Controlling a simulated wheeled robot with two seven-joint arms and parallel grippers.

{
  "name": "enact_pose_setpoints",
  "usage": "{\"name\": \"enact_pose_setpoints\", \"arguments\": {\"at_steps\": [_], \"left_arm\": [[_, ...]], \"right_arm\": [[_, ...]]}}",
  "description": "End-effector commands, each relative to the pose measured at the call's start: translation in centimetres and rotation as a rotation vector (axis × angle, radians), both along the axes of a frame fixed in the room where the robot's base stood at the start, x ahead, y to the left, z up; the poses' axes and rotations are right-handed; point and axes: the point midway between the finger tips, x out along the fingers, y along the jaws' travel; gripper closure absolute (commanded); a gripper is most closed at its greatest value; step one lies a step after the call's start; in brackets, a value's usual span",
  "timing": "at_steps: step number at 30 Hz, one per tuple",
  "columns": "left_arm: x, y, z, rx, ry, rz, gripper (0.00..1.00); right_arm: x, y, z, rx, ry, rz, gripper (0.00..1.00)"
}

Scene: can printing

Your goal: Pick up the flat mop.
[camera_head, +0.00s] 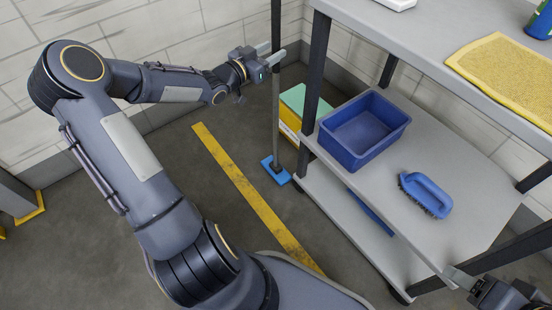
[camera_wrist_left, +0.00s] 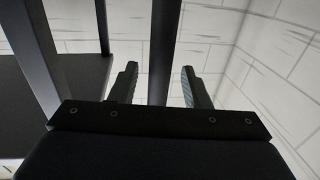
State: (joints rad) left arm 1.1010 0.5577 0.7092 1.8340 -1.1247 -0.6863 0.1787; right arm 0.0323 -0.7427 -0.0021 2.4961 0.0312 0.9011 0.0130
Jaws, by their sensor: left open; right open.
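The flat mop stands upright beside the shelf cart, with a dark pole (camera_head: 276,105) and a blue flat head (camera_head: 276,171) on the floor. My left gripper (camera_head: 272,54) is open at the upper part of the pole. In the left wrist view the pole (camera_wrist_left: 164,50) runs between the two open fingers (camera_wrist_left: 160,85), with a gap visible on the right side. My right gripper (camera_head: 460,279) is open and empty near the cart's lower right corner, partly cut off by the frame.
The grey cart (camera_head: 465,205) holds a blue bin (camera_head: 362,130) and a blue brush (camera_head: 426,194). A yellow mat (camera_head: 505,70) lies on its top shelf. A green and yellow box (camera_head: 291,112) stands behind the pole. A white wall (camera_head: 190,35) is close behind.

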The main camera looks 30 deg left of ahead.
Motion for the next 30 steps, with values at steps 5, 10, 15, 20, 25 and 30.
{"name": "enact_pose_setpoints", "arguments": {"at_steps": [5, 10, 15, 20, 25, 30], "left_arm": [[2.1, -0.5, -0.2, -0.001, -0.001, -0.001, 0.57], [2.3, -0.5, 0.0, -0.001, 0.002, 0.001, 0.57], [2.3, -0.5, 0.0, -0.001, 0.002, 0.001, 0.68], [2.3, -0.5, 0.0, -0.001, 0.002, 0.001, 0.89], [2.3, -0.6, 0.2, 0.000, -0.004, 0.000, 1.00], [2.3, -0.6, 0.2, 0.000, -0.004, 0.000, 1.00]], "right_arm": [[0.0, 0.0, -1.1, 0.000, 0.000, 0.000, 0.42], [0.0, 0.0, -1.1, 0.000, 0.000, 0.000, 0.42], [0.0, 0.0, -1.0, 0.000, 0.000, 0.000, 0.42], [0.0, 0.0, -1.0, 0.000, 0.000, 0.000, 0.42], [0.0, 0.0, -1.0, 0.000, 0.000, 0.000, 0.42], [0.0, 0.0, -1.0, 0.000, 0.000, 0.000, 0.42]]}}
